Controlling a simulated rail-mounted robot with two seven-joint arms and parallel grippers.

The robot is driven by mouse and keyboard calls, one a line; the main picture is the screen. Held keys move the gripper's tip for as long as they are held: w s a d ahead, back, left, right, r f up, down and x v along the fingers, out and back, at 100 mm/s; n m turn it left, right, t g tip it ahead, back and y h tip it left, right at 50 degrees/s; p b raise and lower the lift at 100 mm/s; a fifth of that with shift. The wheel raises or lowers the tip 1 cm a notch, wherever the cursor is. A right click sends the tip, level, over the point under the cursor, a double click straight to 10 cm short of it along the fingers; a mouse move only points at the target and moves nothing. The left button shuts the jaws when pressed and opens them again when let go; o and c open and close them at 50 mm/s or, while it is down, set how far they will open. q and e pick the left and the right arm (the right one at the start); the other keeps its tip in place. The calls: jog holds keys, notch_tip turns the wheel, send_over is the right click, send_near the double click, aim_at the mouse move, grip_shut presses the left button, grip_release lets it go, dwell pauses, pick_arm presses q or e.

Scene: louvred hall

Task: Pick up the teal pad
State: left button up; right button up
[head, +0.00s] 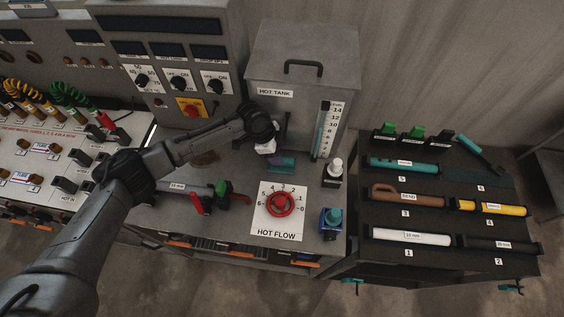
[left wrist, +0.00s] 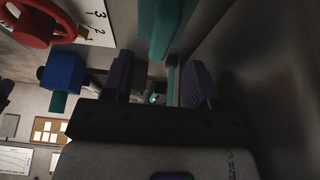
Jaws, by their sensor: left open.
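The teal pad (head: 284,165) lies on the grey bench in front of the hot tank in the head view. My left gripper (head: 274,157) is right above and beside it, pointing down, and hides part of it. In the left wrist view, the two purple-grey fingers of my left gripper (left wrist: 158,82) stand apart. A teal piece (left wrist: 162,28), apparently the pad, shows at the top, ahead of the gap between the fingers. I cannot tell whether the fingers touch it. My right gripper is in neither view.
The hot tank (head: 300,75) stands close behind the gripper. The red hot flow wheel (head: 281,204) is in front, with a blue block with a teal knob (head: 331,220) and a white-topped fitting (head: 333,170) to the right. A dark rack (head: 430,220) holds pipes.

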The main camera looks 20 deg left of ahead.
pick_arm(q)
jog(key=shift+x, duration=2.55)
grip_shut()
